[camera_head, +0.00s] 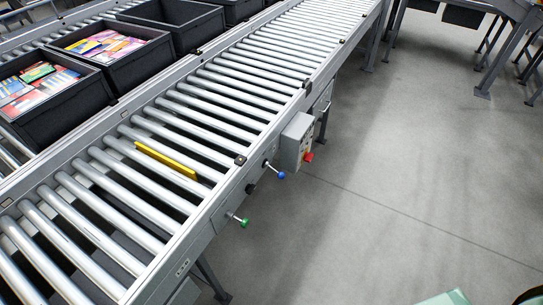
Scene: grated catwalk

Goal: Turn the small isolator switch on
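A grey switch box (297,140) is fixed to the near side rail of the roller conveyor, at the picture's middle. A red knob (308,157) sticks out from its lower right; it is too small to tell its turned position. A black knob (250,188) sits on the rail to the lower left, beside a lever or plunger with a blue ball end (281,175). A similar one with a green end (243,222) is further down the rail. I cannot tell which of these is the small isolator. Neither of my grippers is in view.
The roller conveyor (215,95) runs diagonally, with a yellow bar (165,160) across its rollers. Black crates (105,52) holding colourful packets stand behind it. The grey floor (400,170) on the right is clear. A pale green thing (445,298) shows at the bottom edge.

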